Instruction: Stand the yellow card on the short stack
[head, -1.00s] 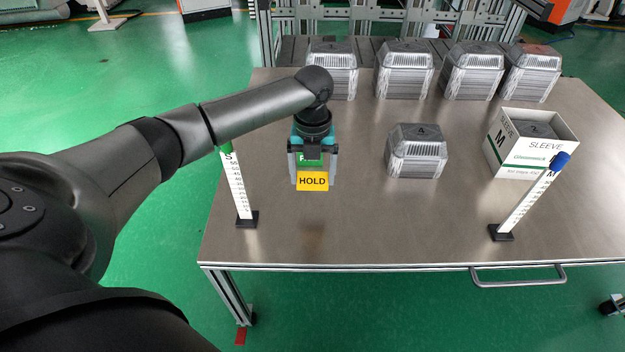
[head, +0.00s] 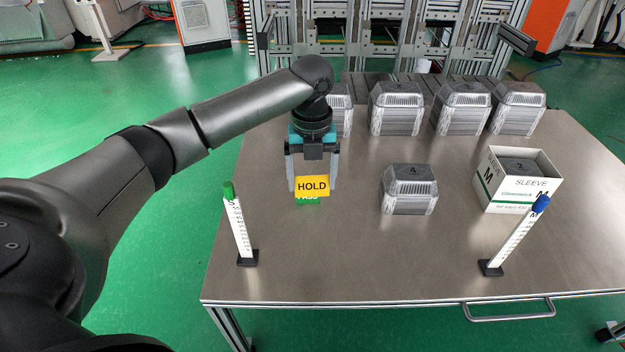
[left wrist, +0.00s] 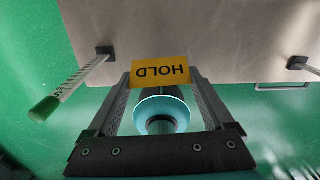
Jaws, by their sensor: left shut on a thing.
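The yellow card (head: 312,186), printed HOLD, is between the fingers of my left gripper (head: 312,184), off the table. A green piece (head: 308,201) shows just below the card. In the left wrist view the card (left wrist: 160,72) spans the fingertips and its print is upside down. A ribbed grey tray stack (head: 409,195) stands alone mid-table, to the right of the gripper and apart from it. Several similar stacks (head: 396,112) stand along the back; the leftmost is partly hidden by my arm. I cannot tell surely which is the short stack. My right gripper is out of view.
An open white sleeve box (head: 517,192) holding a grey stack is at the right. A white gauge post with a green top (head: 240,230) stands front left, one with a blue top (head: 510,243) front right. The metal table (head: 370,260) is bare at the front middle.

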